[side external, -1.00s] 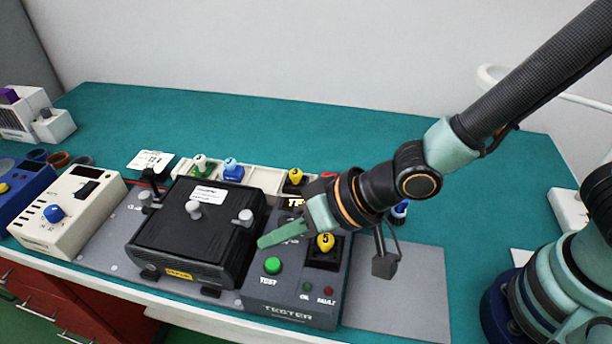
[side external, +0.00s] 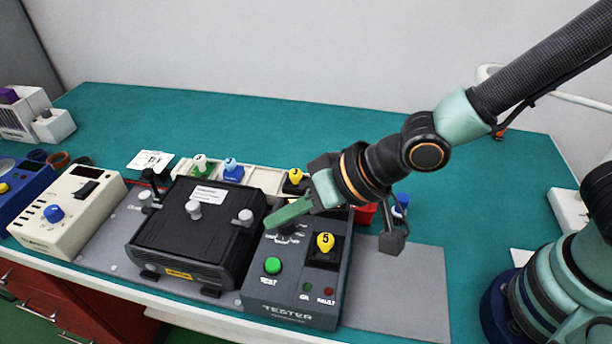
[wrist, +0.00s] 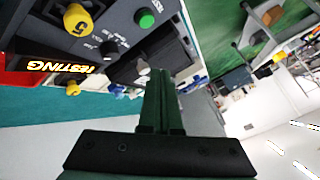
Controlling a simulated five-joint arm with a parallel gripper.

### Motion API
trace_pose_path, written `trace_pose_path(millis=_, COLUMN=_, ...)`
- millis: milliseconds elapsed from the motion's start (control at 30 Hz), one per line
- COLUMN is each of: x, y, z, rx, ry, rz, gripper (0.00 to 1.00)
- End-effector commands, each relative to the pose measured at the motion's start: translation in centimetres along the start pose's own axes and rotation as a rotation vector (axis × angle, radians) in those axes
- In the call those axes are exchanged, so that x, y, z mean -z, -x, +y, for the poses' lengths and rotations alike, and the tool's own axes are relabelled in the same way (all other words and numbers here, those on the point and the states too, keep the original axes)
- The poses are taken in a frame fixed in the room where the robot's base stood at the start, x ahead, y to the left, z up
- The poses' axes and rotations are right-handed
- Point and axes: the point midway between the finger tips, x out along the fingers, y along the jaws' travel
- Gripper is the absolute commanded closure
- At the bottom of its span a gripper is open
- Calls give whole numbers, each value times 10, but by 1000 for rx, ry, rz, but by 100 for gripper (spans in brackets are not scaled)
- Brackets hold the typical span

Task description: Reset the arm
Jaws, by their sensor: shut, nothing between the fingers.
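My gripper (side external: 275,219) is shut and empty, with its green fingers together. It hangs above the back of the grey tester (side external: 290,313), pointing left toward the black box. In the wrist view my gripper (wrist: 163,75) also shows with its fingers together. The tester carries a green button (side external: 272,265) and a yellow knob marked 5 (side external: 325,242), which stands upright in a black socket. In the wrist view the green button (wrist: 146,19) and the yellow knob (wrist: 76,20) lie beyond the fingers. My gripper touches neither.
A black box (side external: 195,235) with grey knobs stands left of the tester. A cream rack (side external: 265,178) behind holds several coloured-top pieces. A cream control unit (side external: 70,225) and a blue unit (side external: 28,190) stand at left. The back of the green mat (side external: 330,120) is clear.

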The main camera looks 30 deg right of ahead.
Motion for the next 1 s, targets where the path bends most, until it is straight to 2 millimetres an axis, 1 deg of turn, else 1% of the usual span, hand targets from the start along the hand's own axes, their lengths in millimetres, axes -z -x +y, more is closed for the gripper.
trace_pose_path(millis=33, x=16, y=9, z=13, rx=-30, ry=-1, rz=18, gripper=100)
trace_pose_path(millis=67, x=25, y=16, z=23, rx=-53, ry=3, rz=24, gripper=100)
trace_pose_path(millis=100, x=38, y=27, z=37, rx=-90, ry=9, rz=31, gripper=100)
trace_pose_path(millis=167, x=56, y=47, z=62, rx=-150, ry=19, rz=37, gripper=100)
trace_pose_path(millis=200, x=66, y=62, z=80, rx=-193, ry=27, rz=37, gripper=100)
trace_pose_path(millis=233, x=72, y=74, z=93, rx=-224, ry=32, rz=36, gripper=100)
trace_pose_path(millis=267, x=77, y=87, z=106, rx=-255, ry=36, rz=31, gripper=100)
trace_pose_path(millis=300, x=82, y=104, z=122, rx=-294, ry=41, rz=25, gripper=100)
trace_pose_path(millis=367, x=85, y=129, z=144, rx=-350, ry=47, rz=10, gripper=100)
trace_pose_path(millis=400, x=85, y=145, z=157, rx=-383, ry=49, rz=-2, gripper=100)
trace_pose_path(millis=500, x=80, y=181, z=183, rx=-449, ry=53, rz=-35, gripper=100)
trace_pose_path(millis=600, x=73, y=206, z=198, rx=-491, ry=54, rz=-65, gripper=100)
trace_pose_path(millis=700, x=67, y=219, z=205, rx=-513, ry=56, rz=-86, gripper=100)
trace_pose_path(millis=800, x=64, y=224, z=208, rx=-521, ry=57, rz=-96, gripper=100)
trace_pose_path(millis=1000, x=64, y=224, z=208, rx=-520, ry=58, rz=-98, gripper=100)
